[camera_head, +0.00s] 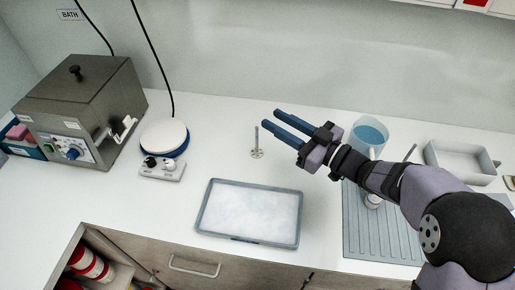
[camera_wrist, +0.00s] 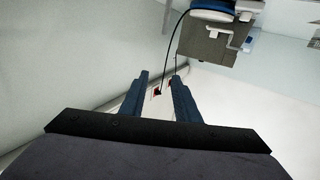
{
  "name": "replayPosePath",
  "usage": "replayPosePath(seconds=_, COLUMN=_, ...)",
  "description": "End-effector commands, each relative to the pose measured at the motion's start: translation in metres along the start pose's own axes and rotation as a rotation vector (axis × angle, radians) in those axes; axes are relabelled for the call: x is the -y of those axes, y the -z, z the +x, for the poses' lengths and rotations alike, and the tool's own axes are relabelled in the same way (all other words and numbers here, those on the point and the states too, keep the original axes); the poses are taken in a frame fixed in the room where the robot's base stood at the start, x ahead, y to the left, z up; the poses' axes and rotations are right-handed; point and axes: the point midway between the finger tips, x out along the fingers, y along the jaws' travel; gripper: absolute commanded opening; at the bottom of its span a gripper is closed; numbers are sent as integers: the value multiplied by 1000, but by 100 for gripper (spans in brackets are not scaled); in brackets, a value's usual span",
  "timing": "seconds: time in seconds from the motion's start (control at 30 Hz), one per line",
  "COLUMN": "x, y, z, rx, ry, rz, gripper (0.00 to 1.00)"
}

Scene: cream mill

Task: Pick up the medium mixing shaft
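A small grey mixing shaft (camera_head: 257,141) stands upright on the white counter, its round pierced foot down, left of centre in the head view. A second thin grey rod (camera_head: 410,152) leans up behind my arm at the right; its lower end is hidden. I cannot tell from size which one is the medium shaft. My gripper (camera_head: 271,119) is open and empty, its two blue fingers pointing left, in the picture just right of and above the standing shaft. In the wrist view the open fingers (camera_wrist: 161,78) have no shaft between them.
A grey-rimmed tray (camera_head: 250,241) lies at the front. A round white-topped device (camera_head: 164,138) and a bath (camera_head: 80,105) stand left. A beaker of blue liquid (camera_head: 369,134), a ribbed mat (camera_head: 378,235) and an empty tray (camera_head: 462,162) are right. The counter around the standing shaft is clear.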

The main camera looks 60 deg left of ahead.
Motion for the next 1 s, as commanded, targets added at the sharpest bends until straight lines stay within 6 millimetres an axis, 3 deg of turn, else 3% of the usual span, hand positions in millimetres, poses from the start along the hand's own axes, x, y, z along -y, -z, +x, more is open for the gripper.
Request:
replayPosePath(seconds=0.17, x=-1, y=-13, z=0, rx=3, ry=-3, rz=4, gripper=29)
replayPosePath(seconds=0.6, x=-1, y=-81, z=-1, rx=3, ry=-5, rz=2, gripper=29)
replayPosePath(seconds=0.8, x=-1, y=-79, z=21, rx=1, ry=-3, rz=-2, gripper=29)
replayPosePath(seconds=1.0, x=-1, y=-80, z=24, rx=1, ry=-5, rz=-1, gripper=29)
